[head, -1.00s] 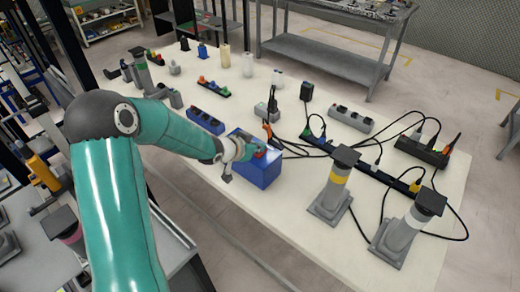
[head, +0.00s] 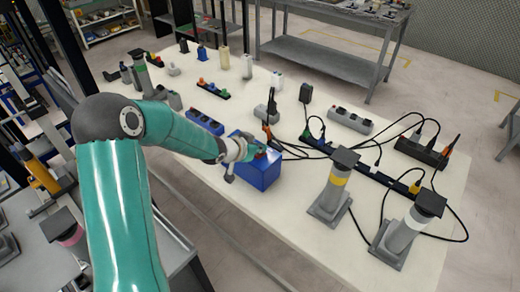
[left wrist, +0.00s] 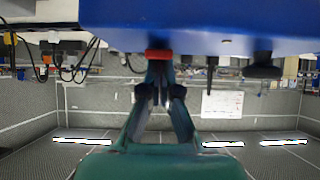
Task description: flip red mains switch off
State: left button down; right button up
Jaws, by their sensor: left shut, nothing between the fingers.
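A blue box (head: 260,176) stands on the pale table, partly hidden behind my left gripper. The red switch (left wrist: 158,54) shows in the left wrist view, on the face of the blue box (left wrist: 200,18), which fills the top of that picture. My left gripper (head: 250,152) is at the top of the box in the head view. It also shows in the left wrist view (left wrist: 158,82), with its fingers shut and empty, their tips in line with the red switch. I cannot tell whether they touch it. My right gripper is out of view.
The pale table (head: 300,220) holds power strips with black cables, such as a dark one (head: 422,152). Two grey posts stand at the right front, one with a yellow band (head: 338,180). A blue socket strip (head: 205,122) lies behind my arm. The table's front middle is clear.

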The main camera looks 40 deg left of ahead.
pick_arm(q)
jog(key=shift+w+r, duration=0.15)
jog(key=shift+w, duration=0.2)
jog(key=shift+w+r+p, duration=0.1)
jog(key=shift+r+p, duration=0.45)
jog(key=r+p, duration=0.1)
jog(key=r, duration=0.1)
jog(key=r+p, duration=0.1)
jog(key=p, duration=0.1)
jog(key=shift+w+d+r+p, duration=0.1)
jog(key=shift+w+r+p, duration=0.2)
jog(key=shift+w+r, duration=0.05)
jog(key=shift+b+v, duration=0.35)
jog(key=shift+v, duration=0.5)
jog(key=s+r+p, duration=0.2)
jog(key=s+r, duration=0.2)
jog(key=r, duration=0.2)
jog(key=shift+s, duration=0.4)
